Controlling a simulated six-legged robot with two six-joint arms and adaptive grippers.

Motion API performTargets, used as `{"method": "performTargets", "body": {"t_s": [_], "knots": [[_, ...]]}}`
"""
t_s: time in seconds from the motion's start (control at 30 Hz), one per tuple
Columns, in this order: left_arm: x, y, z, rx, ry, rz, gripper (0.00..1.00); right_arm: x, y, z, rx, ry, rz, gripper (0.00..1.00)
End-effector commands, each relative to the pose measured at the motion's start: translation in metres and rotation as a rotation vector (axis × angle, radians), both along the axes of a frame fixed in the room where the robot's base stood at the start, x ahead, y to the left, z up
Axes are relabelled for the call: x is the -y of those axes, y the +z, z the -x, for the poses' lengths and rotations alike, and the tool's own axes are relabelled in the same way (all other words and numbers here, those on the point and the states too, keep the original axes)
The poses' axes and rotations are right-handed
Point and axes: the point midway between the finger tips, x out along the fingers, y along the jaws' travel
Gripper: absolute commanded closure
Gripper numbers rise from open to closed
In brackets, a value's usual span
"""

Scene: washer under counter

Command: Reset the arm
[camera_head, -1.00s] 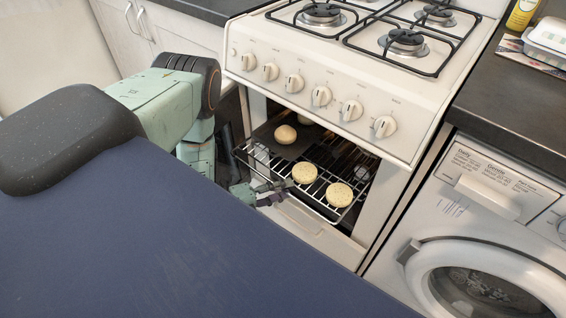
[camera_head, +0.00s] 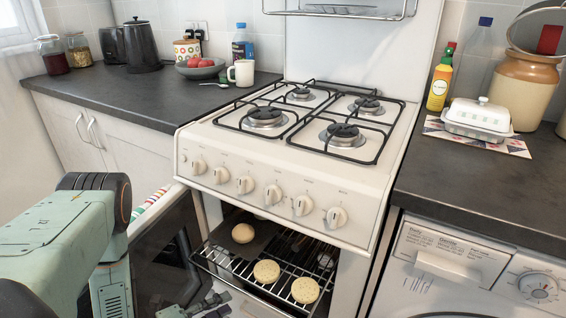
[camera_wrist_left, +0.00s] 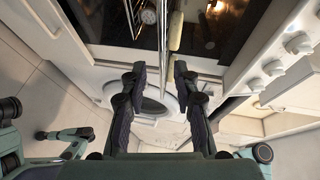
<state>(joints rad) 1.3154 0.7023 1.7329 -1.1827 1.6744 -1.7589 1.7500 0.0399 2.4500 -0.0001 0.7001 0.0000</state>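My left arm (camera_head: 75,235) comes in at the lower left of the head view, beside the open oven door (camera_head: 160,265). My left gripper (camera_head: 205,305) shows only in part at the bottom edge, left of the oven rack (camera_head: 232,272). In the left wrist view its two dark fingers (camera_wrist_left: 158,82) are spread apart with nothing held between them. The rack sticks partly out of the oven and bears pale round buns, two near the front (camera_head: 266,271) (camera_head: 305,290) and one behind on the left (camera_head: 243,233). My right gripper is not in view.
The white stove (camera_head: 275,180) has four-ringed hob grates on top. A washer (camera_head: 470,275) stands right of it under a dark counter. The counter (camera_head: 130,95) on the left bears a kettle (camera_head: 142,50), a fruit bowl (camera_head: 201,68) and a white mug (camera_head: 241,73).

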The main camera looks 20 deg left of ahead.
Motion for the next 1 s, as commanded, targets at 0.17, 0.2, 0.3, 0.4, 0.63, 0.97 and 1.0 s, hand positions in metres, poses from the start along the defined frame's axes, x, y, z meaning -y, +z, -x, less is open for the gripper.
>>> {"method": "performTargets", "body": {"t_s": [0.17,0.2,0.3,0.4,0.63,0.97,1.0], "knots": [[0.000,0.000,0.000,-0.010,0.004,0.017,0.70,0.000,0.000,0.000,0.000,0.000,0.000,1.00],[0.000,-0.001,0.000,-0.026,0.007,0.039,0.70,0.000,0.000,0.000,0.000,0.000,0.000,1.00],[-0.002,-0.012,0.002,-0.130,0.045,0.127,0.70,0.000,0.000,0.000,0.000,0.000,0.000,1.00],[-0.009,-0.035,0.012,-0.322,0.165,0.259,0.70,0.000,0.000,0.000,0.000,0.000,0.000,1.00],[0.006,-0.085,0.054,-0.805,0.549,0.595,0.70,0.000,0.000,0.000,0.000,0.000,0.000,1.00],[0.072,-0.088,0.154,-1.371,1.327,0.936,0.70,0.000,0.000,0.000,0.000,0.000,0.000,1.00],[0.079,-0.078,0.170,-1.412,1.445,0.943,0.70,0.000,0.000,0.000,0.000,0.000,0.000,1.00]]}}
